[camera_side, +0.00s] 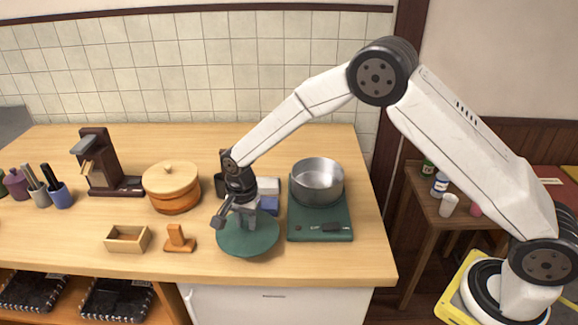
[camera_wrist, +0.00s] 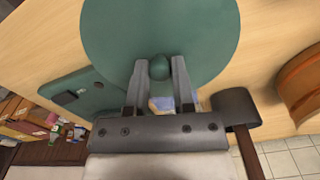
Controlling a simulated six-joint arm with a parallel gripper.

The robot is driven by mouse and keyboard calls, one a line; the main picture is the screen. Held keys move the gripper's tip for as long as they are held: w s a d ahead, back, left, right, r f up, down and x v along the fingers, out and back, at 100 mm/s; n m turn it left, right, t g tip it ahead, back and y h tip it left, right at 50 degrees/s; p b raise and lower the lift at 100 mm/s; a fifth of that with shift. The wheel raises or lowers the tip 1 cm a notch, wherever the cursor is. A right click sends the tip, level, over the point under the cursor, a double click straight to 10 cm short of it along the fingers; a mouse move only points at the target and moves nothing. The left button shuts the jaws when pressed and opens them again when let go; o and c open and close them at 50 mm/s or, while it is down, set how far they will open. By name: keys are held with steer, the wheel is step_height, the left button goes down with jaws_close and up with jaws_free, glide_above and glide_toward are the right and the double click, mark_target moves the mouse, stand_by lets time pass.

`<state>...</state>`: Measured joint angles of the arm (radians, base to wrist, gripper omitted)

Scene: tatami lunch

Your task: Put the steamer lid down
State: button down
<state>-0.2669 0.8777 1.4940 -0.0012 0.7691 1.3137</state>
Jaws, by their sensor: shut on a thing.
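The steamer lid (camera_side: 262,238) is a round dark green disc with a small knob, low over the front of the counter. It fills the upper middle of the wrist view (camera_wrist: 190,25). My gripper (camera_side: 246,224) points down at the lid's centre. In the wrist view its two fingers (camera_wrist: 160,68) stand on either side of the green knob and are shut on it. The lid looks about level. I cannot tell whether its underside touches the counter.
A green scale (camera_side: 320,232) bearing a metal pot (camera_side: 318,182) is close on the right. A wooden stand (camera_side: 179,240) and small wooden box (camera_side: 128,240) are left. An orange pot (camera_side: 176,202) with a pale lid is behind them. The counter's front edge is near.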

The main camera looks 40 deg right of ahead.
mark_target(245, 230)
steer(key=shift+w+a+f, duration=0.1)
steer(key=shift+w+f, duration=0.2)
steer(key=shift+f, duration=1.5)
steer(key=shift+f, duration=0.1)
steer(key=shift+c, duration=2.3)
jaws_free()
step_height(245, 230, up, 12)
steer(key=shift+r, duration=0.1)
